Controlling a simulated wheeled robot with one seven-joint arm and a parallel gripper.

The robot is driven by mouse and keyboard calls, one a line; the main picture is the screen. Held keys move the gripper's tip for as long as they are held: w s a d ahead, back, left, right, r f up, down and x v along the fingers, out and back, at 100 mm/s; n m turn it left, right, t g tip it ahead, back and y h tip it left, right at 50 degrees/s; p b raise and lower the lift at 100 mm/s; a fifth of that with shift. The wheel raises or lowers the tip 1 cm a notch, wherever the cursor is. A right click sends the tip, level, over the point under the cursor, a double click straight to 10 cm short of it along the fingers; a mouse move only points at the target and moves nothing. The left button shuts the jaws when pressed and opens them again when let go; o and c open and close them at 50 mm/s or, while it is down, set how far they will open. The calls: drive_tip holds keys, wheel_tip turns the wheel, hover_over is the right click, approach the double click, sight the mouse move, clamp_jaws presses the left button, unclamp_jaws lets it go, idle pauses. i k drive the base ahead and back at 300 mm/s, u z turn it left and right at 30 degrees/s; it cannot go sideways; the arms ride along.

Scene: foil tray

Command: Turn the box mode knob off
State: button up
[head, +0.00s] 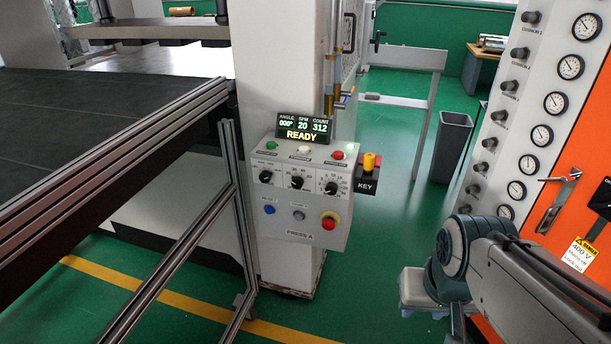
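The control box (301,195), a pale grey panel marked PRESS A, is fixed to the white column in the middle of the head view. Three black knobs sit in a row on it: left (266,176), middle (297,182) and right (331,187). Their labels are too small to read, so I cannot tell which is the mode knob. The display (305,128) above reads READY. My gripper (425,292) is at the lower right, well apart from the box. Its fingers do not show clearly, so I cannot tell whether it is open.
A red stop button (329,221) is low on the box, and a yellow key switch (370,163) sits at its right. A metal rail frame (190,262) stands at left. An orange and white cabinet (566,190) stands at right. Green floor (375,250) lies open between.

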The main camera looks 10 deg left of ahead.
sight(265, 177)
drive_tip(key=k, duration=0.65)
drive_tip(key=u, duration=0.5)
drive_tip(key=i, duration=1.25)
drive_tip(key=z, duration=0.2)
